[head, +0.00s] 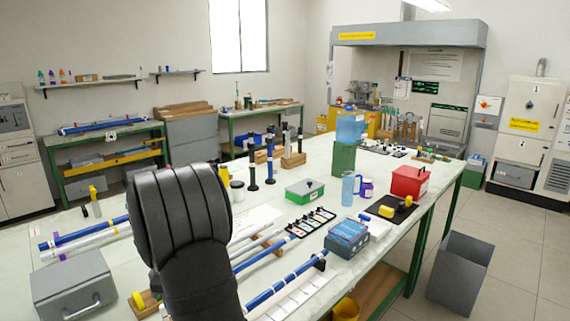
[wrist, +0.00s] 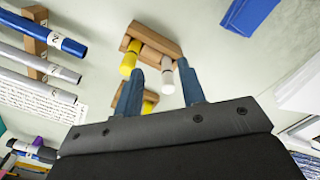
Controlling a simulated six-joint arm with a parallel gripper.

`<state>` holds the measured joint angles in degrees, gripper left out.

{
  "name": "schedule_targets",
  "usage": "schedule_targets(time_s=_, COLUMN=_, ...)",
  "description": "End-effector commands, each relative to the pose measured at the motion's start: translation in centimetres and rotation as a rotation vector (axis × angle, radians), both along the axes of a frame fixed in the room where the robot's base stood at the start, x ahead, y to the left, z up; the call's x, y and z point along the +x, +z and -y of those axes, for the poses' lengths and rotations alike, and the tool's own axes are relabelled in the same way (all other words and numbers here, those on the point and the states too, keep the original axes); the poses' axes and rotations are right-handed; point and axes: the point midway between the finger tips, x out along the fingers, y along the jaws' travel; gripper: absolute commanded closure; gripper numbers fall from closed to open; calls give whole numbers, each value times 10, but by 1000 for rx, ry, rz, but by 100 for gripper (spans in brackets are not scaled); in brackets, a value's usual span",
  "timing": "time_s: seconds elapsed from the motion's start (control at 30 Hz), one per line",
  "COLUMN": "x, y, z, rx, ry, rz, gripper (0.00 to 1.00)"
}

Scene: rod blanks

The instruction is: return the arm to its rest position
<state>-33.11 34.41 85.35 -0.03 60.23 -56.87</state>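My gripper (wrist: 160,68) shows in the wrist view with its two blue fingers apart. Nothing shows held between them. Beyond the fingertips, a wooden block (wrist: 158,38) holds a rod with a yellow end (wrist: 129,58) and pale pieces (wrist: 167,66). A second wooden block (wrist: 151,97) shows partly between the fingers, with a yellow piece on it. I cannot tell how far above the bench the fingers are. In the head view my dark arm fills the front centre-left, and the gripper itself is not visible there.
On the pale bench (head: 318,181), blue rods (head: 90,232) and a grey case (head: 73,287) lie left of my arm. Rods on supports, a blue box (head: 347,238) and a red box (head: 409,182) are right. A grey bin (head: 460,268) stands on the floor.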

Motion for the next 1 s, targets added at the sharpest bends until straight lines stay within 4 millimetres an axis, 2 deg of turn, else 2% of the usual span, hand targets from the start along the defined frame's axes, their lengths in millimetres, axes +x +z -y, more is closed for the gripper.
schedule_targets(time_s=0.47, x=6, y=50, z=84, rx=1, ry=-5, rz=2, gripper=63)
schedule_targets(time_s=1.0, x=88, y=55, z=155, rx=2, ry=-4, rz=73, gripper=63)
